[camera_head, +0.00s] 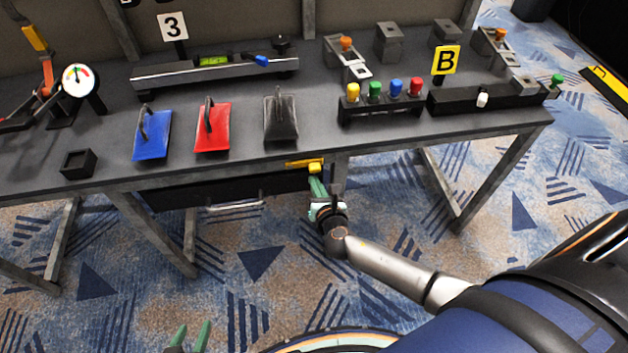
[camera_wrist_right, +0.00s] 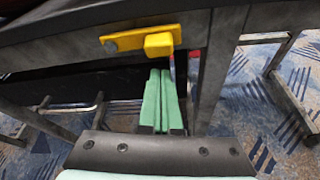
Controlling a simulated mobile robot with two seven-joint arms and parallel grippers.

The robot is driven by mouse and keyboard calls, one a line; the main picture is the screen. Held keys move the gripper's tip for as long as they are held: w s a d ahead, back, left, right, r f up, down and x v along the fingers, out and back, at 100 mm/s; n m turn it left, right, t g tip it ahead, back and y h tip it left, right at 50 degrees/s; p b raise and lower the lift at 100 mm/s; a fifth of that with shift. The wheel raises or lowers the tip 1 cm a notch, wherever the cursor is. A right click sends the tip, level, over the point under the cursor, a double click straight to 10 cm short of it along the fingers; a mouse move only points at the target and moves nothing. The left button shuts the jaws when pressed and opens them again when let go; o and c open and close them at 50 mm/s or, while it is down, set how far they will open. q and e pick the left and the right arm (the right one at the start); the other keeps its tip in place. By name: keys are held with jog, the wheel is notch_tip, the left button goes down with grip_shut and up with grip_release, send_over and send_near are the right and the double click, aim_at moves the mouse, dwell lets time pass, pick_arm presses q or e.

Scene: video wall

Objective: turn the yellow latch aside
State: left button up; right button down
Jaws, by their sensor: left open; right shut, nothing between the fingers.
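The yellow latch (camera_head: 300,163) is on the front edge of the table, above the right end of a black drawer (camera_head: 175,195). In the right wrist view the latch (camera_wrist_right: 128,40) is a flat bar lying nearly level, with a blocky knob (camera_wrist_right: 158,44) at its right end. My right gripper (camera_head: 315,180) is shut and empty. Its green fingertips (camera_wrist_right: 161,74) point up just below the knob; I cannot tell whether they touch it. My left gripper (camera_head: 191,331) is open and empty at the bottom of the head view, well away from the table.
The drawer's bar handle (camera_head: 235,206) sits left of the latch. A table leg (camera_wrist_right: 222,70) stands close on the right of my right fingers. Blue, red and black hinged plates, a row of coloured knobs (camera_head: 383,90) and a dial (camera_head: 78,80) are on the tabletop (camera_head: 330,140).

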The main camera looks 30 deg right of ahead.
pick_arm(q)
jog(key=shift+r, duration=0.2)
pick_arm(e)
jog(key=shift+w+a+r, duration=0.2)
jog(key=shift+w+a, duration=0.05)
jog(key=shift+a, duration=0.5)
